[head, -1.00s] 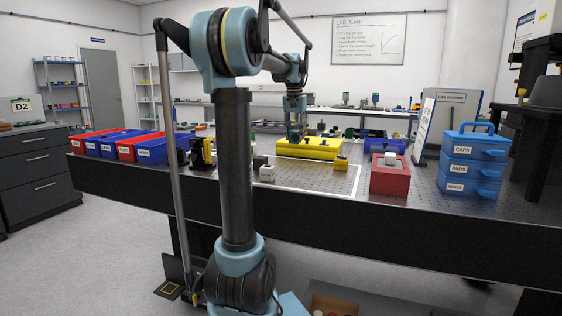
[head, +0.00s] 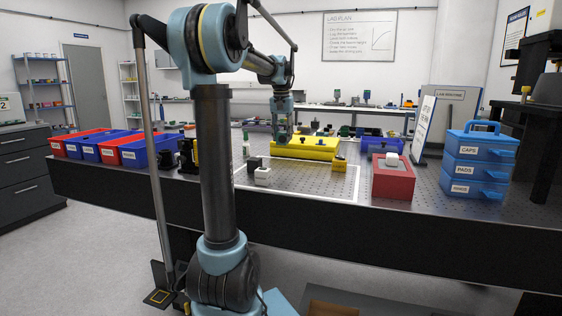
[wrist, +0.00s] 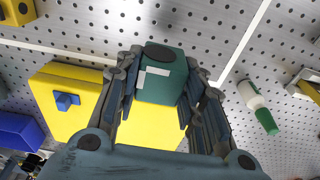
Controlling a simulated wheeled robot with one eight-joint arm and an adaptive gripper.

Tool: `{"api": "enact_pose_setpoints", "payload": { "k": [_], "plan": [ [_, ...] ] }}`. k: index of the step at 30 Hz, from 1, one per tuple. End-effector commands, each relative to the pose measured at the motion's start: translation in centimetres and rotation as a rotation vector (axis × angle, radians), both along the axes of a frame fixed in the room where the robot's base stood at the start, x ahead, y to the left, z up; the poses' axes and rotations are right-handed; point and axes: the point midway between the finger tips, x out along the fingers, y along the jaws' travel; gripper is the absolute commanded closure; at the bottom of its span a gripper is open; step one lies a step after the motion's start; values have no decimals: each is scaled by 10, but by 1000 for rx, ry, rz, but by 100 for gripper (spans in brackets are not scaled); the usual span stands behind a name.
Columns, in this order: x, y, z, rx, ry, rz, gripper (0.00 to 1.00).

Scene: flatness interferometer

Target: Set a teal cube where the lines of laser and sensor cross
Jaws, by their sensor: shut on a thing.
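My gripper (head: 283,138) is above the left end of a yellow box (head: 318,151) in the head view. In the wrist view its two fingers are shut on a teal cube (wrist: 160,85) with a dark round spot on top and a pale angular mark on its side. The yellow box (wrist: 60,110) lies beneath it. A yellow block with a dark disc (head: 339,165) stands at the right of the white-outlined area, and a black and yellow device (head: 188,156) stands at its left. I cannot tell which is laser or sensor.
A white cube (head: 262,177) and a dark cube (head: 255,163) stand near the outline's front left. A white bottle with green cap (wrist: 250,95) stands beside the yellow box. A red box (head: 392,181) and blue drawers (head: 476,165) are at right.

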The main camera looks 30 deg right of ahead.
Motion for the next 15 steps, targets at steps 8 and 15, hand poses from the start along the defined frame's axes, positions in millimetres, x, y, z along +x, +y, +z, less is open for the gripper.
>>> {"api": "enact_pose_setpoints", "payload": {
  "k": [8, 15],
  "plan": [
    [0, 0, -38, 0, 0, 0, 95],
    [0, 0, -55, 0, 0, 1, 95]
  ]
}}
